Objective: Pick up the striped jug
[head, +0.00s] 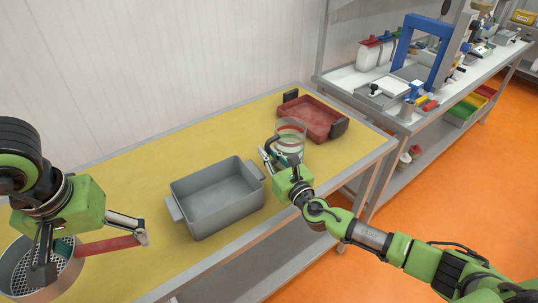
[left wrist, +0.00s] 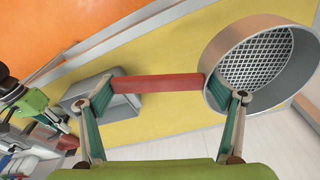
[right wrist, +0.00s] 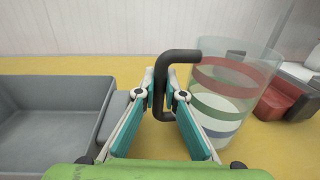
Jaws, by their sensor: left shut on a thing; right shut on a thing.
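The striped jug (head: 291,137) is clear, with red, green and blue bands and a black handle. It is upright at the table's far end, and also shows in the right wrist view (right wrist: 222,107). My right gripper (head: 268,156) is shut on the handle, with one finger on each side of its vertical bar. A finger hides part of the jug's base, so I cannot tell whether it touches the table. My left gripper (left wrist: 172,88) holds a round metal sieve (left wrist: 262,30), its fingers spread along the length of the red handle.
A grey bin (head: 215,195) stands on the yellow table (head: 130,185) left of the jug. A red tray (head: 312,117) with black handles lies just behind the jug. A cluttered workbench (head: 440,85) stands at the back right. The table's far left is clear.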

